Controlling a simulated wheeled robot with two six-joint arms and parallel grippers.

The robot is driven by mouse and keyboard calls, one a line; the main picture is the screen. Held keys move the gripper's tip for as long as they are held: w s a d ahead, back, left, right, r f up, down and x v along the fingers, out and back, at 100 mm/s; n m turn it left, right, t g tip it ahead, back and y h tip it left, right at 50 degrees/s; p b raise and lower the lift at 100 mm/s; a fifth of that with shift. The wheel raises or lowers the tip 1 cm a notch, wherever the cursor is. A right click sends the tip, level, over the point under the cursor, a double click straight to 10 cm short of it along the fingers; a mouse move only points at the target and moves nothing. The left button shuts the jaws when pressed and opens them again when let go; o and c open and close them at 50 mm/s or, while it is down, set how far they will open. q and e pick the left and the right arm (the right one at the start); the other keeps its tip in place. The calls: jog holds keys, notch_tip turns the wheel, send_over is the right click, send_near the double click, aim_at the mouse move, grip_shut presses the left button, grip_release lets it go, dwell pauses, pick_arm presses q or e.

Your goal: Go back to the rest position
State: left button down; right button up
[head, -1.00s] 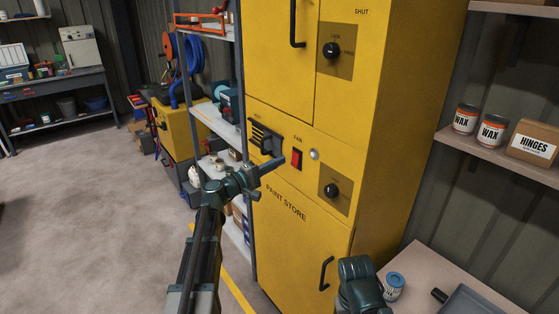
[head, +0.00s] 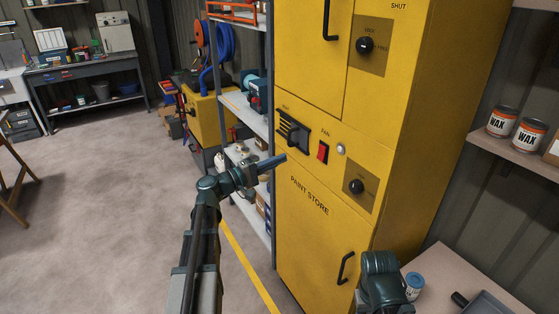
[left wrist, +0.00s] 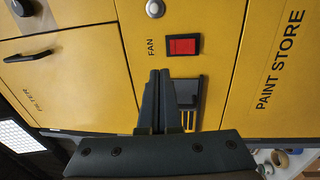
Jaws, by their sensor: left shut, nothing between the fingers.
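My left gripper (head: 273,162) is in front of the yellow paint store cabinet (head: 314,240), left of its control panel. Its fingers are shut together with nothing between them. In the left wrist view the closed fingers (left wrist: 158,85) overlap the black slotted fitting (left wrist: 188,100) below the red fan switch (left wrist: 183,46); I see no clear contact. The same fitting (head: 292,130) and red switch (head: 323,152) show in the head view. A dark green part of my right arm shows at the bottom right; my right gripper is not in view.
A metal shelf rack (head: 258,120) stands left of the cabinet. At the right are a wall shelf with wax tins (head: 503,121) and a pale bench (head: 440,265) with a blue-lidded tin (head: 413,285). The concrete floor (head: 110,190) on the left is open.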

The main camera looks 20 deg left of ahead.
pick_arm(q)
jog(key=s+d+f+m+g+y, duration=0.1)
jog(key=s+d+f+m+g, duration=0.4)
jog(key=d+f, duration=0.55)
jog(key=s+d+f+m+g+y, duration=0.2)
jog(key=s+d+f+m+g, duration=0.35)
jog(key=d, duration=0.75)
jog(key=s+f+m+g+y, duration=0.2)
jog(key=s+f+y, duration=0.2)
jog(key=s, duration=0.4)
jog(key=s+f+m+g+y, duration=0.1)
jog(key=s+f+g+y, duration=0.2)
jog(key=s+y, duration=0.3)
jog(key=shift+s+a+f+m, duration=0.4)
jog(key=shift+s+f, duration=0.35)
jog(key=shift+s, duration=0.25)
